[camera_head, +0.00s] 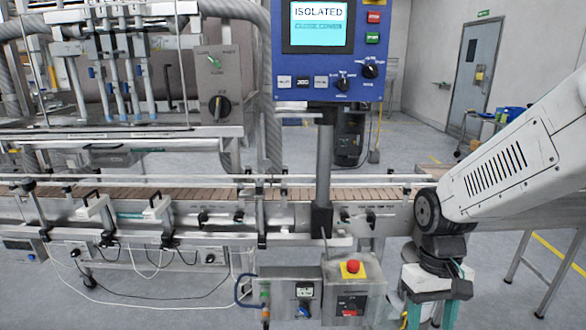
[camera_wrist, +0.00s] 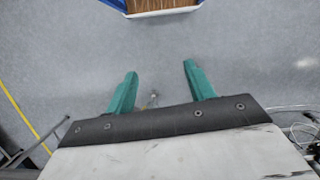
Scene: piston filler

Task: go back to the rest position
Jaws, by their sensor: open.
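My gripper (camera_wrist: 158,88) points down with its two teal fingers wide apart. It is open and nothing is between the fingers; grey floor shows beyond them. In the head view, my gripper (camera_head: 428,318) hangs at the lower right, in front of the conveyor and to the right of the box with the red emergency stop button (camera_head: 353,267). Its fingertips are near the bottom edge of that picture. The blue control panel (camera_head: 327,50) shows ISOLATED on its screen (camera_head: 318,24).
The conveyor (camera_head: 300,194) with its rails runs across behind my gripper. A steel control box with a rotary switch (camera_head: 219,107) stands at the upper left. A grey door (camera_head: 473,75) and a cart (camera_head: 490,122) are at the back right. Floor at the right is mostly clear.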

